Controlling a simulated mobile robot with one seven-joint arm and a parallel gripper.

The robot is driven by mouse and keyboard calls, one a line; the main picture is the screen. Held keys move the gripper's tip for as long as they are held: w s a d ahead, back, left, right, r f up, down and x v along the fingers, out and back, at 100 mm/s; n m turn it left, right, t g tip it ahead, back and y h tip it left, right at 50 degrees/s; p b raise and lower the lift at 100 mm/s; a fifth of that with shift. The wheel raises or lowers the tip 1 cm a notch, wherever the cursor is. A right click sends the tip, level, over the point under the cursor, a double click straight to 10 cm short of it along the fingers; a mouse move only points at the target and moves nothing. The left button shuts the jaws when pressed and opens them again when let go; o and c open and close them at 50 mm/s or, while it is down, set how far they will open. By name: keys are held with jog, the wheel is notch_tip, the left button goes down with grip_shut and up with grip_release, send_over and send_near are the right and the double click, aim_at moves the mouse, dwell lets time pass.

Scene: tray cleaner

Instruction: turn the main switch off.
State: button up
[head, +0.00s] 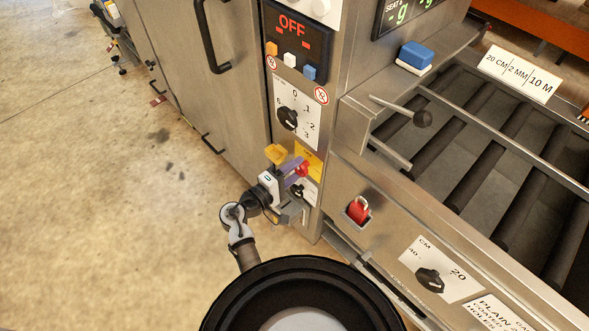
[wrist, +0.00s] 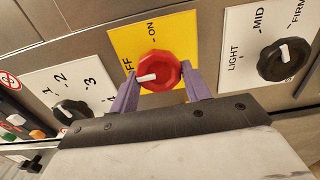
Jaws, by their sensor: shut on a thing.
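The main switch is a red rotary knob (wrist: 166,66) on a yellow plate (wrist: 188,34) in the wrist view. Its white pointer mark aims left, toward the side of the partly hidden OFF label and away from ON. My gripper (wrist: 160,80) has its two purple fingers on either side of the knob, shut on it. In the head view my gripper (head: 296,170) reaches the machine's front panel at the red knob (head: 303,169), and the yellow plate (head: 313,160) shows behind. Part of the knob is hidden by the fingers there.
A black dial numbered 0 to 6 (head: 288,118) sits above, and a LIGHT-MID-FIRM dial (wrist: 286,58) is beside the plate. A display (head: 291,30) reads OFF.

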jog(key=o, duration=1)
jog(key=shift+c, duration=0.2)
jog(key=shift+s+a, duration=0.1)
jog(key=b+v, duration=0.3)
jog(key=v, duration=1)
jog(key=shift+s+a, duration=0.2)
jog(key=shift+s, duration=0.05)
